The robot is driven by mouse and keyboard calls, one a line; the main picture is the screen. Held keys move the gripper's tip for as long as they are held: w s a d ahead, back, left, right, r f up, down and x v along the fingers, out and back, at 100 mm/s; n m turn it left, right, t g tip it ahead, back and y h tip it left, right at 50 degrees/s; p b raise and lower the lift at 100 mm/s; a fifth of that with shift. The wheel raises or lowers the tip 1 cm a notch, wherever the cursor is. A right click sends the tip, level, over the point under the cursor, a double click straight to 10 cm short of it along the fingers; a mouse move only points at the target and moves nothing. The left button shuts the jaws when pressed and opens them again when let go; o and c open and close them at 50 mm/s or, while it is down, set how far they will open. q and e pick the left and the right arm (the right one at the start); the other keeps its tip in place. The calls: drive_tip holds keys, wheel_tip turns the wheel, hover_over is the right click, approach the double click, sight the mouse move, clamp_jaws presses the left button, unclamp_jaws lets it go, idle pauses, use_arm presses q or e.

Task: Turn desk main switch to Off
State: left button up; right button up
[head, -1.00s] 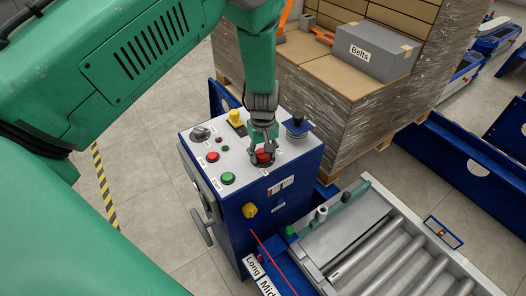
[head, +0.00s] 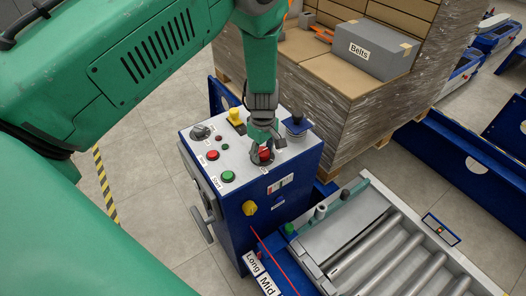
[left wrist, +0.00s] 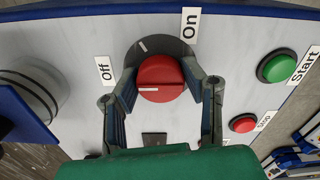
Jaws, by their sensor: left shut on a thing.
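The desk main switch, a red knob (head: 265,154) on a dark round base, sits on the grey top of the blue control desk (head: 285,208). In the left wrist view the red knob (left wrist: 162,72) lies between the "Off" label (left wrist: 104,70) at left and the "On" label (left wrist: 189,24) above right. A white line shows on the knob's lower left part, and a white mark on the dark base. My left gripper (left wrist: 160,84) is shut on the knob, one finger on each side. It comes down from above in the head view. My right gripper is not in view.
Green (head: 228,177) and red (head: 212,155) buttons, a grey knob (head: 200,132) and a yellow switch (head: 235,116) share the desk top. A wrapped pallet stands behind; a roller conveyor (head: 400,262) lies right.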

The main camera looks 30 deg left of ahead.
sight(264, 151)
use_arm(q)
drive_tip(key=shift+s+d+f, duration=0.15)
drive_tip(key=o, duration=1.1)
drive_tip(key=shift+o, duration=0.2)
drive_tip(key=shift+w+r, duration=0.2)
drive_tip(key=shift+r, duration=0.2)
wheel_tip(264, 151, up, 11)
